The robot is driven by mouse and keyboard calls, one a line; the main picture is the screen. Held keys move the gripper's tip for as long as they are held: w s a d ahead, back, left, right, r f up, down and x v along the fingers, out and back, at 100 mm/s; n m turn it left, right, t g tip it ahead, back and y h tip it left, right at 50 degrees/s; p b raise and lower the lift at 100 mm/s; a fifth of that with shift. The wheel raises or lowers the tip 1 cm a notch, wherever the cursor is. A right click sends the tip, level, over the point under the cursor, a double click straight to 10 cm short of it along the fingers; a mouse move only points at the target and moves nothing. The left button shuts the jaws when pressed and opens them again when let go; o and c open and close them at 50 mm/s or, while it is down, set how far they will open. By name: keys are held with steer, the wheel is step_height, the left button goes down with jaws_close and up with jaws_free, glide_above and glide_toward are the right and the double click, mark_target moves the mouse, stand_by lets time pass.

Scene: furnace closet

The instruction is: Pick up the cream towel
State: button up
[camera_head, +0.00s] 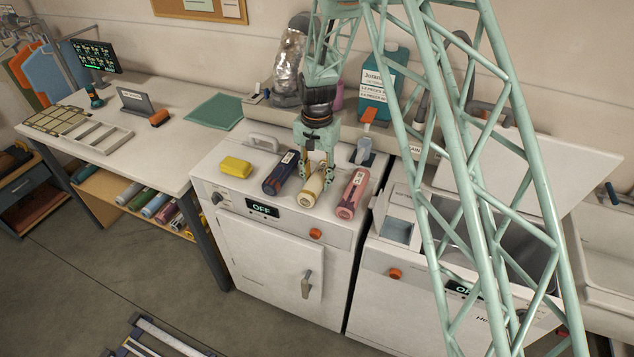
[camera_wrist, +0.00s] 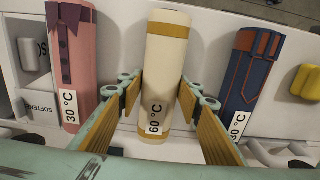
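The cream towel (camera_head: 312,187) is a rolled cylinder with a tan band and a 60 °C tag. It lies on top of the white machine, between a navy roll and a pink roll. In the wrist view the cream towel (camera_wrist: 166,60) is upright in the middle of the picture. My gripper (camera_head: 318,168) is over its rear part, pointing down. In the wrist view my gripper (camera_wrist: 160,100) has one finger on each side of the roll. The fingers are apart, with a gap at the left; whether the right pad touches is unclear.
The navy roll (camera_head: 280,173) and pink roll (camera_head: 352,194) lie close on either side. A yellow block (camera_head: 236,167) sits left of the navy roll. A grey cup-like holder (camera_head: 363,151) and teal bottle (camera_head: 381,88) stand behind. The white table (camera_head: 160,140) at left has free room.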

mark_target(317, 176)
steer(key=c, duration=0.4)
steer(key=shift+r, duration=0.1)
steer(key=shift+r+b, duration=0.45)
steer(key=shift+r, duration=4.45)
